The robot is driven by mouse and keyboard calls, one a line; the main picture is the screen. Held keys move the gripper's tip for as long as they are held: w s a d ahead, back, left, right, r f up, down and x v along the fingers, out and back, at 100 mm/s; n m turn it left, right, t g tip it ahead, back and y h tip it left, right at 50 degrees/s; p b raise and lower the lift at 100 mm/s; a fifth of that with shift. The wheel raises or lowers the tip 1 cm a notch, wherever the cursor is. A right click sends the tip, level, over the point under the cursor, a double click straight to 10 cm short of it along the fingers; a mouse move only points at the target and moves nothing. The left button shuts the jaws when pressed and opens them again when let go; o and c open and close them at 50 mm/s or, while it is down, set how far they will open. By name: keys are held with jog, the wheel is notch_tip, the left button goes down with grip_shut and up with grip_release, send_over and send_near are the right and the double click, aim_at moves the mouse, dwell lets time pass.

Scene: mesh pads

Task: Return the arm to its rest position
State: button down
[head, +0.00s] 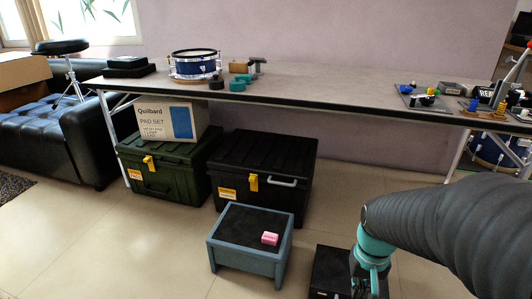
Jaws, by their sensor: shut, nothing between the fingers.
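My arm comes in from the right as a dark ribbed sleeve and bends down to a teal wrist. My gripper (369,286) points downward near the bottom edge, right of centre. It is shut and empty, and its lowest part is close to the picture's edge. It is in front of or over a low black box (329,270); I cannot tell whether they touch.
A long table (310,85) carries a snare drum (194,64) and small parts. Green (165,172) and black (262,175) cases sit beneath. Floor at lower left is clear.

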jog(key=s+a+r+n+t+p, duration=0.1)
jog(key=s+a+r+t, duration=0.1)
jog(key=r, duration=0.6)
jog(key=s+a+r+t+p, duration=0.1)
jog(key=s+a+r+t, duration=0.1)
jog(key=r, duration=0.6)
jog(key=shift+s+a+n+t, duration=0.4)
jog(key=shift+s+t, duration=0.4)
jog(key=shift+s, duration=0.3)
jog(key=shift+r, duration=0.1)
jog(key=shift+w, duration=0.15)
